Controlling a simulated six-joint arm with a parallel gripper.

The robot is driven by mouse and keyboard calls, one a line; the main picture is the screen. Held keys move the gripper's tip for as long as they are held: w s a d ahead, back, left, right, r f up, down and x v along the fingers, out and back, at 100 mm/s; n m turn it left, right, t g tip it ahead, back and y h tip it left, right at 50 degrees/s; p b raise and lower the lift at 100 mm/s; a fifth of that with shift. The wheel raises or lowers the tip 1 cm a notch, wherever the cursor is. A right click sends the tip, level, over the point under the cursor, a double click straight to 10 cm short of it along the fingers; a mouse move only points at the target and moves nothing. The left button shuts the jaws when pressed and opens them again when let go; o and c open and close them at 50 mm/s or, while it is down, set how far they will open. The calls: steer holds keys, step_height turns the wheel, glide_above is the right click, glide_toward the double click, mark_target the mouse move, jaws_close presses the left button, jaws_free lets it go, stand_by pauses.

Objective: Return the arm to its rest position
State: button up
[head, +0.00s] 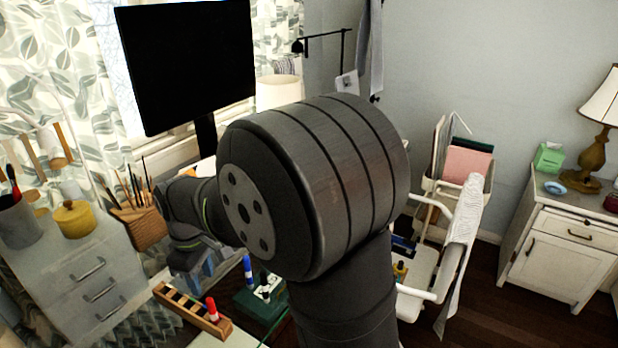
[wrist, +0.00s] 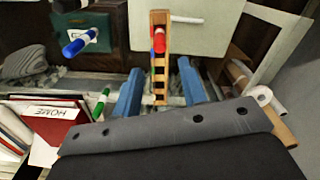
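My gripper (head: 203,277) shows low in the head view, left of my large dark arm joint, pointing down over the desk near the wooden slotted rack (head: 173,295). In the wrist view its two blue fingers (wrist: 160,68) stand wide apart with nothing held between them. The rack (wrist: 160,72) appears between the fingers in the picture, with a red marker (wrist: 158,40) standing in one slot. The red marker (head: 211,310) also shows in the head view. My arm joint hides the middle of the head view.
A dark green box (head: 252,304) with a blue marker (head: 248,268) stands right of the rack. A pencil holder (head: 140,222), a drawer unit (head: 85,268) and a monitor (head: 188,60) stand left and behind. A white cart (head: 420,285) stands right. Books (wrist: 60,115) lie lower left in the wrist view.

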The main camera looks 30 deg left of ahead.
mark_target(208, 299)
step_height(208, 299, down, 12)
steer(key=shift+r, duration=2.4)
steer(key=shift+f, duration=0.1)
